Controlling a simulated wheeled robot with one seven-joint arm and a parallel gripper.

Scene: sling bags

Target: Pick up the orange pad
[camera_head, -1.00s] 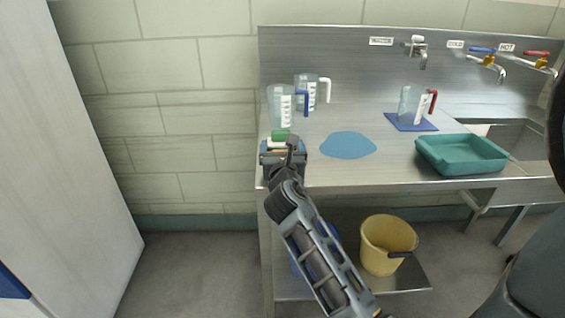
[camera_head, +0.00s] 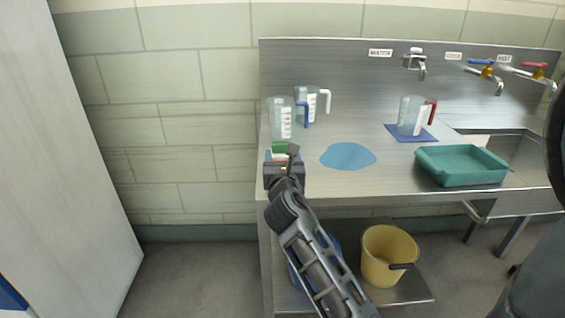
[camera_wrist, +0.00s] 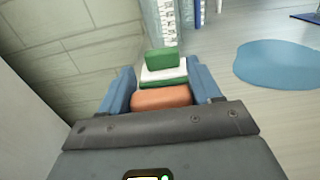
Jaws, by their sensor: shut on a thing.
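The orange pad (camera_wrist: 162,97) lies between the two blue fingers of my gripper (camera_wrist: 163,88) in the wrist view. My gripper is shut on it. Just beyond it in that view are a white and green pad (camera_wrist: 163,76) and a green block (camera_wrist: 162,60); whether they touch the orange pad I cannot tell. In the head view my gripper (camera_head: 281,160) is at the left front part of the steel counter, and the green block (camera_head: 280,147) shows just behind it. The orange pad is mostly hidden there by my gripper.
Two clear jugs, one blue-handled (camera_head: 282,119) and one white-handled (camera_head: 307,104), stand behind my gripper. A blue puddle-shaped mat (camera_head: 348,156) lies to the right. Farther right are a red-handled jug (camera_head: 410,115) on a blue mat and a teal tray (camera_head: 462,178). A yellow bucket (camera_head: 385,250) stands below.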

